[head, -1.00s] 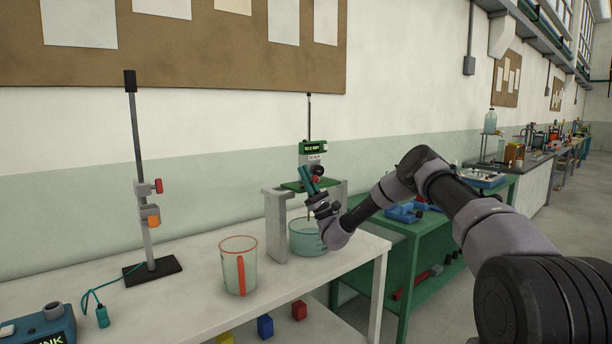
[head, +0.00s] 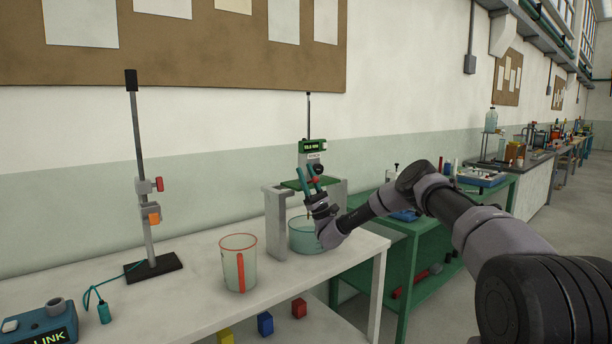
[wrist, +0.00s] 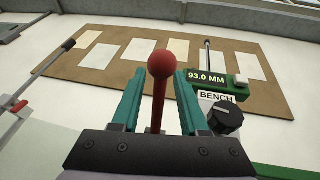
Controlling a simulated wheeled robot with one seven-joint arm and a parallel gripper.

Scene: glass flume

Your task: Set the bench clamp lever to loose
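The bench clamp lever is a red rod with a round red knob (wrist: 168,60), rising between my fingers in the wrist view. It stands close to upright there, leaning slightly right at the top. In the head view the red knob (head: 316,180) shows small beside my fingers. My gripper (wrist: 158,78) has two teal fingers, spread apart, one on each side of the lever with gaps visible. The gripper also shows in the head view (head: 307,170), in front of the green gauge unit (head: 312,158). The lever's base is hidden behind the gripper body.
A display reading 93.0 MM (wrist: 207,77), a BENCH label (wrist: 216,97) and a black dial (wrist: 226,118) sit just right of my fingers. A glass bowl (head: 304,236) stands under the gripper. A red-rimmed beaker (head: 238,262) and a clamp stand (head: 146,200) are to the left.

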